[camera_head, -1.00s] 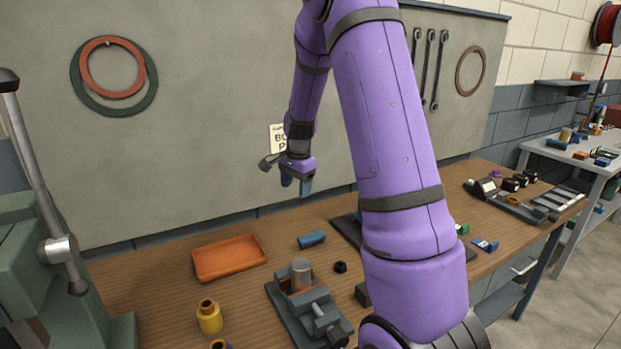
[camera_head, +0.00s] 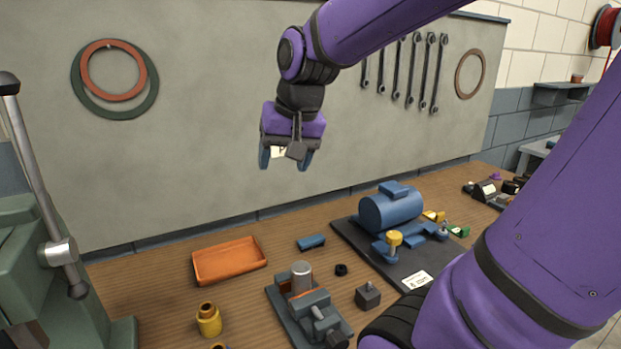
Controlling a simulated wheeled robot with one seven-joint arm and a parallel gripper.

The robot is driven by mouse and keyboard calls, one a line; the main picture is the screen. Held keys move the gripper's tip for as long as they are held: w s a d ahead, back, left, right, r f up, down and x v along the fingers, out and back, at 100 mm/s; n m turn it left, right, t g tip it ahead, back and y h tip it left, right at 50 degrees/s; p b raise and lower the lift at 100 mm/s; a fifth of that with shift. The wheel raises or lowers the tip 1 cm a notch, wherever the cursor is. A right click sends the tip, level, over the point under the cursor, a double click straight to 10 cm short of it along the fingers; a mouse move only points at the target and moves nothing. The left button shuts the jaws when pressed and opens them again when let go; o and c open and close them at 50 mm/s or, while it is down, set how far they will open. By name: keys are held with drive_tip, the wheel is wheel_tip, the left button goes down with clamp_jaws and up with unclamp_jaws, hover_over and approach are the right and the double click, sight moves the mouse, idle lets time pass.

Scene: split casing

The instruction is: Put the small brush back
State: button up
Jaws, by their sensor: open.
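My gripper (camera_head: 286,161) hangs open above the back of the workbench, in front of the grey wall panel. Its two blue fingers point down and are apart, with nothing seen between them. It is well above the bench and touches nothing. I cannot make out a small brush for certain. A small blue cylinder-like piece (camera_head: 311,242) lies on the bench below my gripper, right of the orange tray (camera_head: 203,276); I cannot tell what it is. The orange tray looks empty.
A vise-like fixture (camera_head: 318,322) holding a grey cylinder (camera_head: 301,274), a black ring (camera_head: 341,270), a dark block (camera_head: 368,297) and a yellow bottle (camera_head: 208,321) stand in front. A blue casing (camera_head: 388,212) sits on a black mat (camera_head: 382,266). A green machine (camera_head: 30,262) stands left.

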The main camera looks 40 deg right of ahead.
drive_tip(key=s+a+n+t, duration=0.1)
drive_tip(key=s+a+n, duration=0.3)
drive_tip(key=s, duration=0.7)
drive_tip(key=shift+r+n, duration=0.45)
drive_tip(key=shift+n, duration=0.15)
